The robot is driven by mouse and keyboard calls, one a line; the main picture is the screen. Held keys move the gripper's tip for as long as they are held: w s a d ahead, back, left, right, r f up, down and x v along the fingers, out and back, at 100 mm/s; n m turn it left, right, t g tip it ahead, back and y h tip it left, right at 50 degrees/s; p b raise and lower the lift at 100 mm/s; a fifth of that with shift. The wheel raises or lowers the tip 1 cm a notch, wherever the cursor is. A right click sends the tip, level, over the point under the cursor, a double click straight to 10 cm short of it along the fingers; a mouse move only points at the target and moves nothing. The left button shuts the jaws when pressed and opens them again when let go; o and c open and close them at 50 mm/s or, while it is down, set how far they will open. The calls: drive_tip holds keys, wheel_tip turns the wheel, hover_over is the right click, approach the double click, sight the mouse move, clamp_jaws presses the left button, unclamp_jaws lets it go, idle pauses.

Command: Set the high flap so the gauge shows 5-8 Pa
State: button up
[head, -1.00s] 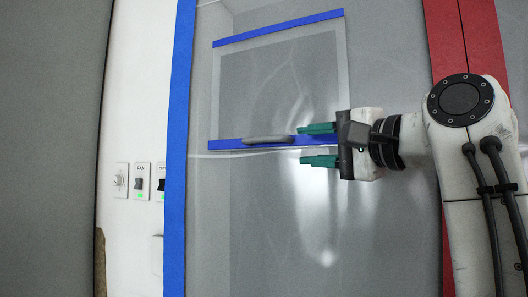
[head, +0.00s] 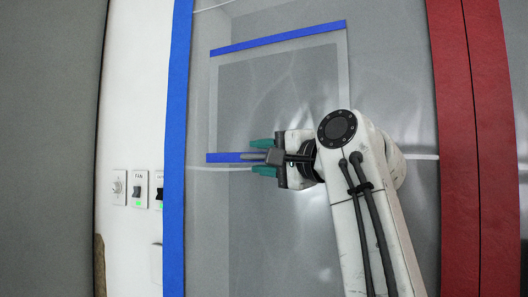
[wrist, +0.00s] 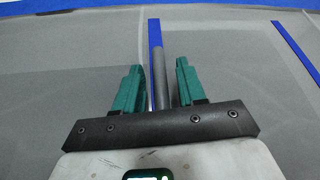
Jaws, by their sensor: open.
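The high flap (head: 285,85) is a translucent grey panel in the sheet wall, with a blue strip (head: 280,37) along its top and a blue bar (head: 225,157) along its bottom. A grey handle sits on the bottom bar; in the wrist view the handle (wrist: 160,75) lies between my fingers. My gripper (head: 262,157) has green fingers, one above and one below the bar in the head view. It is open, with gaps on both sides of the handle in the wrist view (wrist: 159,85). I cannot make out a gauge.
A blue upright strip (head: 174,200) edges the sheet on the left and a red one (head: 465,200) on the right. The sheet below the flap is clear.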

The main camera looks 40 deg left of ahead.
drive_tip(key=shift+c, duration=0.4)
clamp_jaws()
